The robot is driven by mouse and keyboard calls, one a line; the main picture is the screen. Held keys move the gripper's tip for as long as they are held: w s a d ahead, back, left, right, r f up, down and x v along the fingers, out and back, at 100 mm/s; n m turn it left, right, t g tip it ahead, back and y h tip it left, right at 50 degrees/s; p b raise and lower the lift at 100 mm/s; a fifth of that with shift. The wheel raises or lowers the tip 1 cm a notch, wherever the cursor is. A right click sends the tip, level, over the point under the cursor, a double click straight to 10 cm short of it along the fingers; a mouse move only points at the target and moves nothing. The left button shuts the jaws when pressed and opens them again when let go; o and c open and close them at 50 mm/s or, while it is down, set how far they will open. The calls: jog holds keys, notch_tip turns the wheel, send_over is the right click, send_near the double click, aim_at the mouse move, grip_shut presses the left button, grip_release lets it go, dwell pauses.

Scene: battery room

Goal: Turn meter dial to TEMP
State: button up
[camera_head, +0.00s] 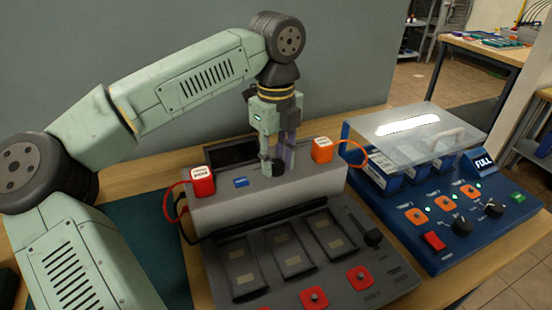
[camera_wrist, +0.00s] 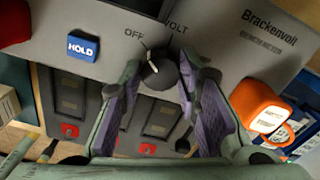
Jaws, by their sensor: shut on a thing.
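The meter is a grey box (camera_head: 235,212) on the wooden bench, with a dark screen (camera_head: 230,152) at its back. Its round black dial (camera_wrist: 161,72) has a white pointer mark. In the wrist view the mark points up and slightly left, between the printed OFF (camera_wrist: 135,35) and VOLT (camera_wrist: 177,29) and nearer OFF. No TEMP label can be read in either view. My gripper (camera_head: 277,162) reaches down from above, with its purple-padded fingers on both sides of the dial, shut on it. The dial also shows in the head view (camera_head: 279,169), partly hidden by the fingers.
A blue HOLD button (camera_head: 241,182) and a red plug block (camera_head: 202,182) lie left of the dial. An orange plug block (camera_head: 322,150) stands close on the right. A blue charger (camera_head: 440,240) with a clear lid (camera_head: 425,132) stands further right.

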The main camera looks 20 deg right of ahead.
jog(key=m+b, duration=0.1)
jog(key=m, duration=0.4)
jog(key=shift+m, duration=0.3)
jog(key=m, duration=0.5)
jog(key=shift+b, duration=0.4)
jog(key=m, duration=1)
jog(key=shift+m+p, duration=0.3)
jog(key=shift+m, duration=0.1)
jog(key=o, duration=1.2)
